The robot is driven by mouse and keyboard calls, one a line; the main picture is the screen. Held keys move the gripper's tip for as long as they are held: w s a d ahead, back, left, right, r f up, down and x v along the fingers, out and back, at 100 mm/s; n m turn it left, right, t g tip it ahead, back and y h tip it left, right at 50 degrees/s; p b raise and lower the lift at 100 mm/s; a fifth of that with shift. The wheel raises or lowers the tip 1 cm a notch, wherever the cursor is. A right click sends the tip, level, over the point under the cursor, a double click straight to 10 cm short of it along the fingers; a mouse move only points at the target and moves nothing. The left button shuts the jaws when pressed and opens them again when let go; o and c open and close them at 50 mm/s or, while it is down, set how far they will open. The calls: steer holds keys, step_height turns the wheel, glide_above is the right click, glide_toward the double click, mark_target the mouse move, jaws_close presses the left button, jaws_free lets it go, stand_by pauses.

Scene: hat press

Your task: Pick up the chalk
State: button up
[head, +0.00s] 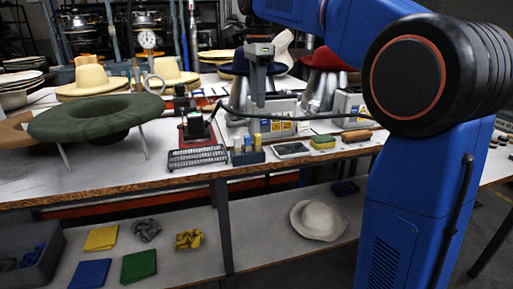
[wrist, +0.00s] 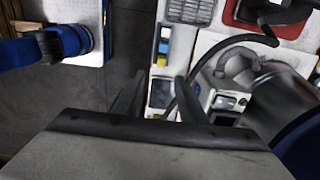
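In the wrist view the chalk (wrist: 163,47) shows as small white and yellow ends in the holder, beyond my fingertips. My gripper (head: 258,102) hangs above and behind the holder in the head view. In the wrist view my gripper (wrist: 161,78) has its two fingers spread apart with nothing between them.
A flat grey device (head: 291,149), a yellow-green sponge (head: 323,142) and a brown roll (head: 356,136) lie right of the holder. A metal grid (head: 198,158) lies left. A black cable (head: 300,118) crosses behind. A green hat (head: 95,116) stands further left.

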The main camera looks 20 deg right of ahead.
mark_target(257, 135)
step_height(257, 135, down, 14)
steer(key=shift+w+f, duration=0.1)
steer(key=shift+w, duration=0.05)
jaws_close()
stand_by(0.6)
